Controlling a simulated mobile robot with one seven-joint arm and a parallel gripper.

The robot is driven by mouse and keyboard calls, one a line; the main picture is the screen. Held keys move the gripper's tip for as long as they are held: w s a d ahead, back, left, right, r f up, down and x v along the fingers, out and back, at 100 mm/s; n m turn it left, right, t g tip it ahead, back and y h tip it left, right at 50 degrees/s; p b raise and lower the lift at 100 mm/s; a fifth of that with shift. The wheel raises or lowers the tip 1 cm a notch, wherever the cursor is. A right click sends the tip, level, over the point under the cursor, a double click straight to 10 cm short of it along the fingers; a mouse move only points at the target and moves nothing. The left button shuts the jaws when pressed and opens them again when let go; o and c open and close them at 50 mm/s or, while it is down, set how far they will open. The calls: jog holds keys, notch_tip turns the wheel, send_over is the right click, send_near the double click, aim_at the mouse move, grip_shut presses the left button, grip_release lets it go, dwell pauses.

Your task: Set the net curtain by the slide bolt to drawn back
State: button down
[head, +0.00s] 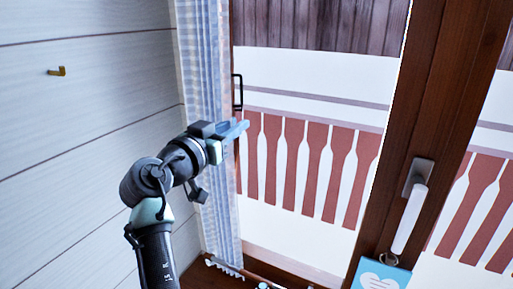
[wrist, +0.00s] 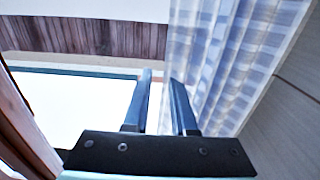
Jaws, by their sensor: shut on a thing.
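The blue-and-white checked curtain (head: 205,60) hangs in narrow folds at the left side of the window in the head view. In the wrist view the curtain (wrist: 225,60) fills the upper right, beside and behind the fingers. My gripper (head: 241,128) is at the curtain's window-side edge, about mid-height. In the wrist view my gripper (wrist: 164,100) has its fingers a small gap apart, shut on the curtain's edge; the pinched cloth itself is hard to make out. A black bracket-shaped fitting (head: 237,92) is just above the gripper; I cannot tell whether it is the slide bolt.
A wooden window frame (head: 425,90) with a white lever handle (head: 408,218) stands at right. A blue card with a heart (head: 380,276) is below it. A brass hook (head: 57,71) is on the panelled wall at left. Small items lie at the sill below.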

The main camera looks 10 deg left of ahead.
jog(key=a, duration=0.1)
jog(key=a+b, duration=0.1)
jog(key=shift+w+a+r, duration=0.15)
jog(key=shift+w+a, duration=0.15)
jog(key=shift+w, duration=0.1)
jog(key=shift+a, duration=0.1)
jog(key=c, duration=0.7)
grip_release()
jog(key=shift+w, duration=0.1)
jog(key=b+v, duration=0.3)
jog(key=v, duration=1)
